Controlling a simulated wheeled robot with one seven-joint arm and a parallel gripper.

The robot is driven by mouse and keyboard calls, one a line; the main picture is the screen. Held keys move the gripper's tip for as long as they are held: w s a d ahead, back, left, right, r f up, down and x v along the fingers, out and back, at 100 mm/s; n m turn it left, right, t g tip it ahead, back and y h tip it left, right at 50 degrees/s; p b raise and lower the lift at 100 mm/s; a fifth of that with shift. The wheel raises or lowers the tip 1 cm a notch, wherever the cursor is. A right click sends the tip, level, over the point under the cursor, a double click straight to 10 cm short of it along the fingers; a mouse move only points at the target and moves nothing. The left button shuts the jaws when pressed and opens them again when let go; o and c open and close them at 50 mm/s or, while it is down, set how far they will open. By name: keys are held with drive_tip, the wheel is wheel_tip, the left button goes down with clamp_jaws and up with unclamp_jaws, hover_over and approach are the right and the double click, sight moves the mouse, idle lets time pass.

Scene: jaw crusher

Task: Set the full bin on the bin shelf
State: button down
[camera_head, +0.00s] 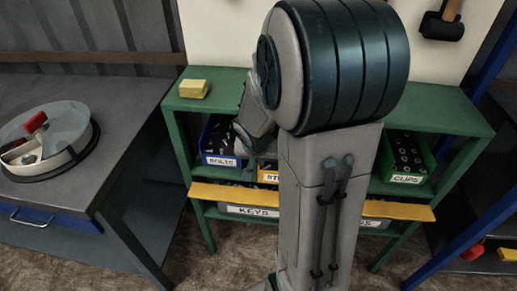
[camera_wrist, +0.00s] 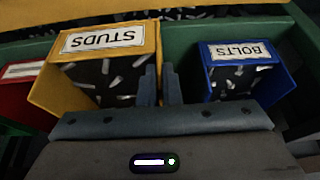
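The yellow STUDS bin (camera_wrist: 98,84), holding many grey studs, is in the wrist view left of centre. In the head view its label end (camera_head: 267,178) shows beside my arm, lower than the BOLTS label; my arm hides the rest. My gripper (camera_wrist: 161,85) has its fingers close together on either side of the yellow bin's right wall, and looks shut on it. The head view hides my gripper. The green bin shelf (camera_head: 452,110) stands behind my arm. I cannot tell whether the yellow bin rests fully on it.
The blue BOLTS bin (camera_head: 219,143) is close beside the yellow bin. A green CLIPS bin (camera_head: 407,179) is at the right. A yellow-orange rail (camera_head: 215,194) runs along the shelf front above a KEYS bin (camera_head: 248,211). A grey table (camera_head: 93,170) stands left.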

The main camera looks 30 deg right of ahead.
drive_tip(key=w+d, duration=0.2)
drive_tip(key=w+p, duration=0.1)
drive_tip(key=w, duration=0.1)
drive_tip(key=shift+w+d, duration=0.1)
drive_tip(key=shift+d, duration=0.3)
drive_tip(key=shift+f+b, duration=0.55)
drive_tip(key=shift+f, duration=1.35)
drive_tip(key=c, duration=1.6)
unclamp_jaws()
drive_tip(key=shift+r, duration=0.1)
